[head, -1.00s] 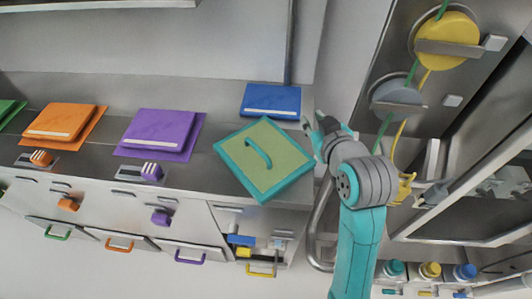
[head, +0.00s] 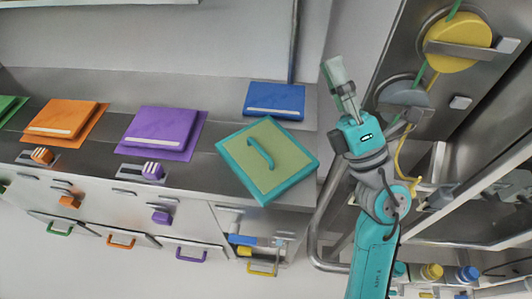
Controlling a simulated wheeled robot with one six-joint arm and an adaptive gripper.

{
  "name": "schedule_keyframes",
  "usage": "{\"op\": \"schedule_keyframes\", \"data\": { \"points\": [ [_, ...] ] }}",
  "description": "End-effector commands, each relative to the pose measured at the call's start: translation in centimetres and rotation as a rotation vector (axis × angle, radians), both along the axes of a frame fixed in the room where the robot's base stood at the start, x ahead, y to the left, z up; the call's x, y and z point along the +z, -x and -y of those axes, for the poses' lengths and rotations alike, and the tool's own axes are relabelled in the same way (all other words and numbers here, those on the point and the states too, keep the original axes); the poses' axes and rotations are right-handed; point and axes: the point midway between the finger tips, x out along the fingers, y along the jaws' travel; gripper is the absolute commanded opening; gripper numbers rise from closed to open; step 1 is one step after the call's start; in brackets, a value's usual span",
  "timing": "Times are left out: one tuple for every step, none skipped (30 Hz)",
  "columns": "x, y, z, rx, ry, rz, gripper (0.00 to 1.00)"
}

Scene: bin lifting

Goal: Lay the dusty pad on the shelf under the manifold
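A square pad (head: 285,171) with a teal border, an olive-green top and a teal loop handle lies on the steel counter, left of my arm. I cannot tell whether it is the dusty pad. My gripper (head: 336,76) points up, right of this pad and apart from it. A pale grey-green shape shows at its fingertips; whether it is the fingers or something held is unclear. Blue and yellow pipe pieces (head: 242,240) sit in an open bay below the counter, possibly the manifold. I cannot make out the shelf under it clearly.
Blue (head: 274,96), purple (head: 160,128) and orange (head: 62,118) pads lie along the counter (head: 105,139). Drawers with coloured handles are below. A wall panel with a yellow disc (head: 458,45) and cables stands close right of my arm.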

Motion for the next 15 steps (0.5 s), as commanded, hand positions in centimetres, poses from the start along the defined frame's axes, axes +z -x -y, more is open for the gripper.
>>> {"op": "schedule_keyframes", "data": {
  "points": [
    [-1.7, 0.1, -1.4, 0.005, 0.113, -0.002, 0.27],
    [-2.9, 0.1, -2.3, 0.011, 0.184, -0.006, 0.27],
    [-4.6, 0.1, -3.4, 0.018, 0.277, -0.018, 0.27],
    [-6.0, 0.1, -4.1, 0.024, 0.348, -0.029, 0.27],
    [-7.5, 0.0, -4.6, 0.031, 0.418, -0.043, 0.27],
    [-9.6, 0.0, -5.3, 0.041, 0.510, -0.067, 0.27],
    [-11.2, 0.0, -5.6, 0.049, 0.576, -0.088, 0.27],
    [-12.8, 0.0, -5.9, 0.057, 0.641, -0.110, 0.27],
    [-14.9, 0.0, -6.1, 0.068, 0.723, -0.142, 0.27],
    [-16.4, 0.1, -6.1, 0.077, 0.779, -0.167, 0.27],
    [-17.8, 0.1, -6.1, 0.086, 0.831, -0.193, 0.27],
    [-19.6, 0.3, -5.9, 0.096, 0.893, -0.227, 0.27],
    [-20.7, 0.4, -5.8, 0.103, 0.934, -0.251, 0.27],
    [-21.7, 0.5, -5.6, 0.110, 0.969, -0.272, 0.27],
    [-22.9, 0.6, -5.3, 0.117, 1.008, -0.299, 0.27]
  ]
}}
